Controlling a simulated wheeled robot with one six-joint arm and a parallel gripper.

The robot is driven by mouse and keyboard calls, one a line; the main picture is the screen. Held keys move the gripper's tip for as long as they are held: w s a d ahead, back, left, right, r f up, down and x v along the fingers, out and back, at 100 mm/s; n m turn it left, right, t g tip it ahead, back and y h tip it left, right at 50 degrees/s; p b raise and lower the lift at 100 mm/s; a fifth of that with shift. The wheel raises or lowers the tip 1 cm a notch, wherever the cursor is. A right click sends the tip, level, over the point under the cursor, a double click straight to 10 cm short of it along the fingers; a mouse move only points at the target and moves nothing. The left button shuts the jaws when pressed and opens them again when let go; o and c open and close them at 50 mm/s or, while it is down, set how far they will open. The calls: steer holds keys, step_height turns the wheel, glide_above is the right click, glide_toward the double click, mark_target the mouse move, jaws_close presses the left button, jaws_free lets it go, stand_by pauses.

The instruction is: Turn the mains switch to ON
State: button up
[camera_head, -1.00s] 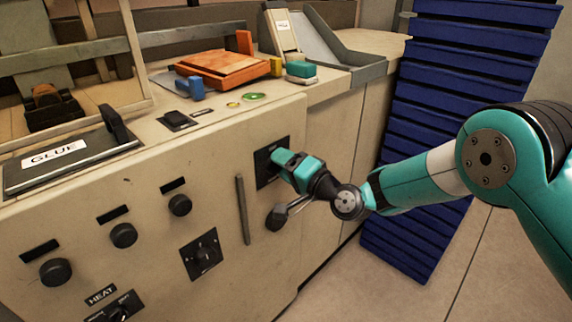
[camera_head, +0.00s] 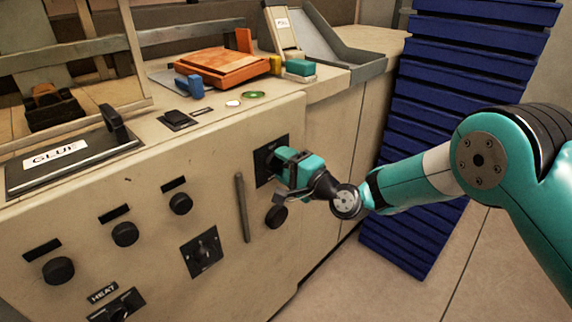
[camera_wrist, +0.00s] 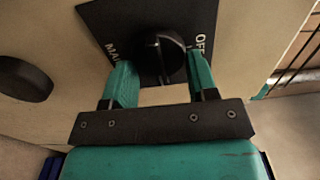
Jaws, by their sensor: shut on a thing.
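The mains switch is a round black knob (camera_wrist: 165,52) on a dark plate (camera_head: 263,177) on the machine's front panel. In the wrist view, part of a word starting "MA" shows left of the knob and "OF" right of it; the rest is hidden. My gripper (camera_wrist: 160,68) has its teal fingers on either side of the knob, shut on it. In the head view my gripper (camera_head: 279,162) is at the plate and hides the knob. I cannot tell exactly which mark the knob points to.
A vertical bar handle (camera_head: 242,207) and a round black knob (camera_head: 276,216) are close to my gripper. Several more knobs (camera_head: 125,234) line the panel. Blue stacked trays (camera_head: 425,170) stand right, behind my arm. A GLUE lid (camera_head: 75,160) lies on top.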

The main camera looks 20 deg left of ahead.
steer(key=shift+a+r, duration=0.15)
steer(key=shift+r, duration=0.05)
steer(key=o, duration=0.9)
steer(key=shift+s, duration=0.1)
steer(key=shift+f, duration=0.15)
steer(key=shift+d, duration=0.3)
steer(key=b+v, duration=0.7)
steer(key=v, duration=1)
